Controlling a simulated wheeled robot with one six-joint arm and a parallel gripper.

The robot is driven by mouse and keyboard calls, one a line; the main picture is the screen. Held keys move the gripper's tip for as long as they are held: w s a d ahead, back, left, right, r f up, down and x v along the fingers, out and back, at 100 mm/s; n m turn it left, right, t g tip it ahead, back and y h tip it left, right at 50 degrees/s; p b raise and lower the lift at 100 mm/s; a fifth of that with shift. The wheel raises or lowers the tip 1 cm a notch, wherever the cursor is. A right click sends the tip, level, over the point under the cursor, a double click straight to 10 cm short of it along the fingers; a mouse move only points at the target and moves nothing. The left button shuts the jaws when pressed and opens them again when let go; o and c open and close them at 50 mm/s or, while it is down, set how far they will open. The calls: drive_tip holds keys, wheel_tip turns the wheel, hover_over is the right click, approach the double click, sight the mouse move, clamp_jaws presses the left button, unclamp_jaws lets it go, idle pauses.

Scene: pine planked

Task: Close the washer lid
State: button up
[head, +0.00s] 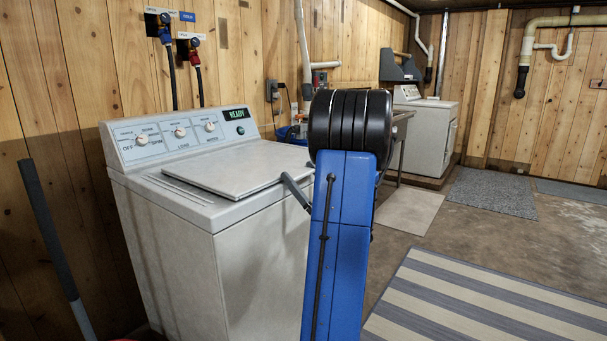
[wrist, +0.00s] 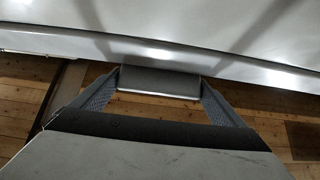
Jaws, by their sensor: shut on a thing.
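The white washer (head: 255,270) stands against the plank wall at the left in the head view. Its lid (head: 235,168) lies down over the top, flat or very nearly so; I cannot tell whether a thin gap remains at its front edge. My gripper (head: 288,182) is at the lid's front right edge, partly hidden behind my own blue arm. In the wrist view my gripper (wrist: 160,84) has its two fingers on either side of a grey handle tab (wrist: 158,82) at the lid's edge and is shut on it. The lid's pale surface (wrist: 190,25) fills the top of that view.
The washer's control panel (head: 180,133) has several knobs and a display reading READY. A grey pole (head: 50,235) leans at the left. A striped rug (head: 480,305) lies on the floor at the right. A second white machine (head: 430,130) stands farther back.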

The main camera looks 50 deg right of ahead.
drive_tip(key=shift+f, duration=0.45)
drive_tip(key=o, duration=1.2)
